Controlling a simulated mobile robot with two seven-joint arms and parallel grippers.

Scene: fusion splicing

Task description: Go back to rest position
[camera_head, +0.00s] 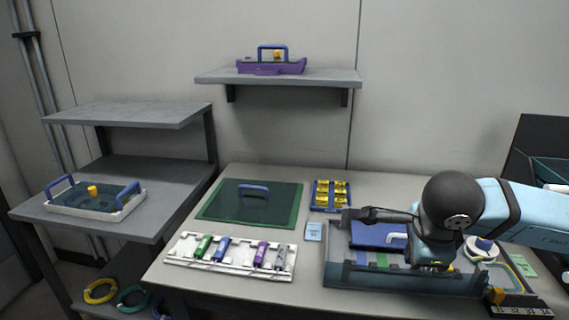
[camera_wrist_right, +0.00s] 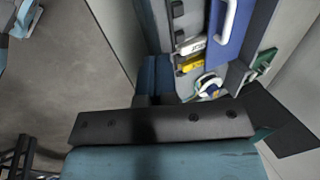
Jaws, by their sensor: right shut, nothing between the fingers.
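My right arm comes in from the right in the head view. Its right gripper (camera_head: 352,214) is dark, points left and is shut with nothing in it. It shows over the far left part of the splicing machine (camera_head: 345,278), a grey-blue box with a blue lid (camera_head: 372,234) and a white handle. The black wrist hides part of the machine, and I cannot tell how much height lies between them. In the right wrist view the blue lid (camera_wrist_right: 228,40) with its white handle is at the top. My left gripper is not in view.
A yellow-filled blue tray (camera_head: 312,205) stands behind the machine. A white spool (camera_head: 472,252) sits right of my wrist. A shelf (camera_head: 210,77) holds a purple carrier (camera_head: 260,68).

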